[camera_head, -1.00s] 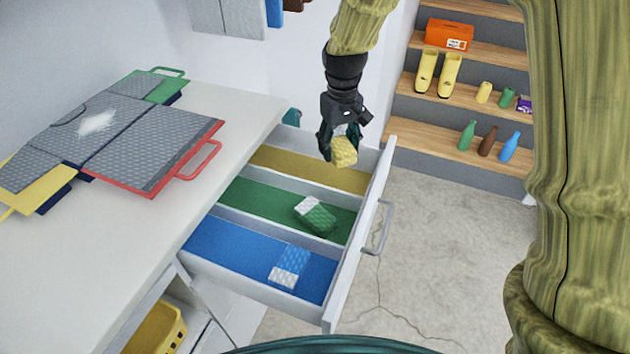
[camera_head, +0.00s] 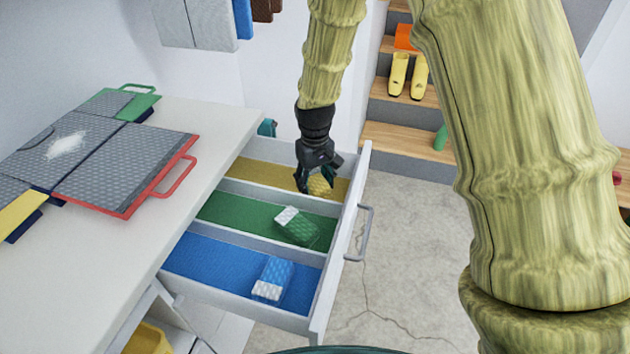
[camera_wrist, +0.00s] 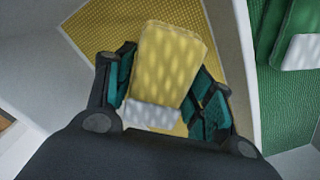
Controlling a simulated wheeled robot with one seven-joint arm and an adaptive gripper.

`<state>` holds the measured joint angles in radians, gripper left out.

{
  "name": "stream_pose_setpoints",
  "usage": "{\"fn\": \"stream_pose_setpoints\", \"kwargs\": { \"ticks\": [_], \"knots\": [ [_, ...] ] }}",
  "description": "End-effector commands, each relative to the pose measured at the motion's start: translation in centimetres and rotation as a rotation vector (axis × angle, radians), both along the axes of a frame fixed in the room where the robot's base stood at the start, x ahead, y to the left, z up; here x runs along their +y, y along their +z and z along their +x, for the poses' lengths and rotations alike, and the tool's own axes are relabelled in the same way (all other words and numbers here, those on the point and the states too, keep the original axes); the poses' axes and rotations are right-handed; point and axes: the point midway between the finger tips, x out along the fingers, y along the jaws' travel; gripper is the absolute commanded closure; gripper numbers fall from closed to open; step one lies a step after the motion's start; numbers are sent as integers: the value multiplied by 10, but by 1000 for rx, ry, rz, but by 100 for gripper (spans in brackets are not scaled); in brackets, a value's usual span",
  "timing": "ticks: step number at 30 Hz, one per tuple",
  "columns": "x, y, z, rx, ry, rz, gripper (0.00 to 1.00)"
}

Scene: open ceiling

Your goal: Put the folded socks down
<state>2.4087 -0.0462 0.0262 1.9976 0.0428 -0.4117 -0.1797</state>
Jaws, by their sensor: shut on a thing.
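The folded socks, yellow with a white end, are between the fingers of my gripper in the wrist view (camera_wrist: 170,62). They also show in the head view as a small yellow shape (camera_head: 320,185). My gripper (camera_head: 317,183) is shut on them, low in the far, yellow-lined compartment (camera_head: 262,174) of the open drawer. Whether the socks touch the compartment floor I cannot tell. Green-and-white folded socks (camera_head: 298,229) lie in the middle, green compartment (camera_head: 230,213). Blue-and-white folded socks (camera_head: 273,278) lie in the near, blue compartment (camera_head: 205,262).
The drawer front with its handle (camera_head: 362,235) stands at the right of the compartments. A white counter (camera_head: 90,255) with a grey folding board (camera_head: 110,165) is at the left. Low dividers separate the compartments.

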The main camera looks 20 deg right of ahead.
Motion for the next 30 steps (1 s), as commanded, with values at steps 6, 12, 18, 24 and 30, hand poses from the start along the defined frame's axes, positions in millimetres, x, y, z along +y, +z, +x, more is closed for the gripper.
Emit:
{"fn": "stream_pose_setpoints", "kwargs": {
  "ticks": [6,12,18,24,30],
  "knots": [
    [0,0,0,-1,0,0,70],
    [0,-2,0,-1,1,0,29],
    [0,-2,0,-1,0,0,26],
    [0,0,1,-2,0,0,26],
    [0,19,1,-4,1,0,26]
  ]
}}
